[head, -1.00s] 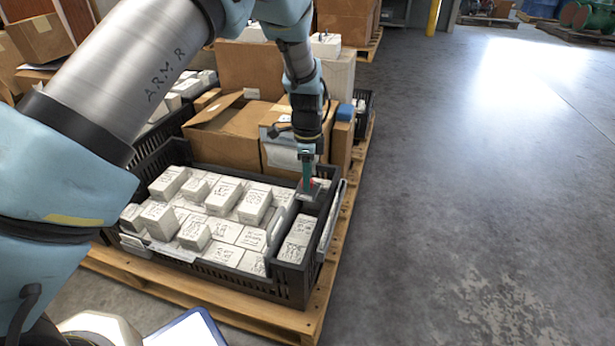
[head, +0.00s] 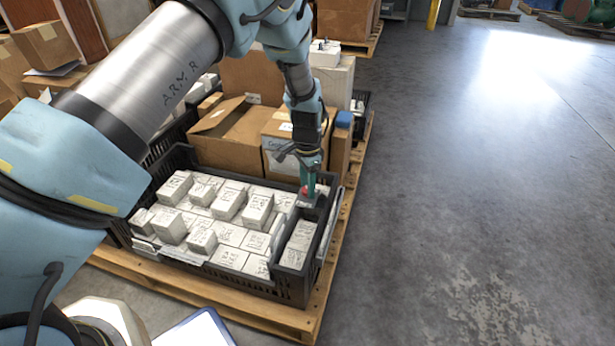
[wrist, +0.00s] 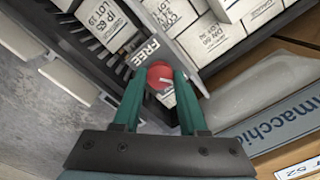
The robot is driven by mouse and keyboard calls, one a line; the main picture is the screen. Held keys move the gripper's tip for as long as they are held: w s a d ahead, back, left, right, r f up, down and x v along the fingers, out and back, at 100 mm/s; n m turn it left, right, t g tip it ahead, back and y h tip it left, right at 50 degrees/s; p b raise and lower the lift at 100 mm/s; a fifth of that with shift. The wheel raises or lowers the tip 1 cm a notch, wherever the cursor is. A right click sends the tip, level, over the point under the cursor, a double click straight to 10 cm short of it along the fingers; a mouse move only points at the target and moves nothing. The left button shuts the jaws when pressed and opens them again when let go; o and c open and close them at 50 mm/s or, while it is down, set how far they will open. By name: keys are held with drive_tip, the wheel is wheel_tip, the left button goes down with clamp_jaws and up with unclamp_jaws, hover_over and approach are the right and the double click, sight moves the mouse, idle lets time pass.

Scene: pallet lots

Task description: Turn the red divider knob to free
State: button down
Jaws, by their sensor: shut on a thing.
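The red divider knob (wrist: 160,75) sits on a grey plate at the crate's divider, with the word FREE printed beside it in the wrist view. A pale mark shows on the knob's top, lying roughly across the picture. My gripper (wrist: 159,82) has its green fingers on both sides of the knob and is shut on it. In the head view the knob (head: 304,190) is a small red patch at my gripper (head: 308,186), at the right side of the black crate (head: 290,288). The fingers partly hide it there.
White labelled boxes (head: 228,202) fill the crate, with more in its narrow right compartment (head: 298,245). An open cardboard box (head: 230,136) stands close behind. The crate rests on a wooden pallet (head: 318,312). Open concrete floor (head: 470,190) lies to the right.

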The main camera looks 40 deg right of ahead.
drive_tip(key=n+p, duration=0.3)
drive_tip(key=n, duration=0.2)
drive_tip(key=shift+r+n+p, duration=0.15)
drive_tip(key=shift+n+p, duration=0.15)
drive_tip(key=shift+p, duration=0.05)
drive_tip(key=n+p, duration=0.2)
drive_tip(key=n, duration=0.3)
drive_tip(key=n+p, duration=0.2)
drive_tip(key=n, duration=0.4)
drive_tip(key=n+p, duration=0.1)
drive_tip(key=n, duration=0.3)
drive_tip(key=shift+n, duration=0.3)
drive_tip(key=shift+c, duration=2.2)
unclamp_jaws()
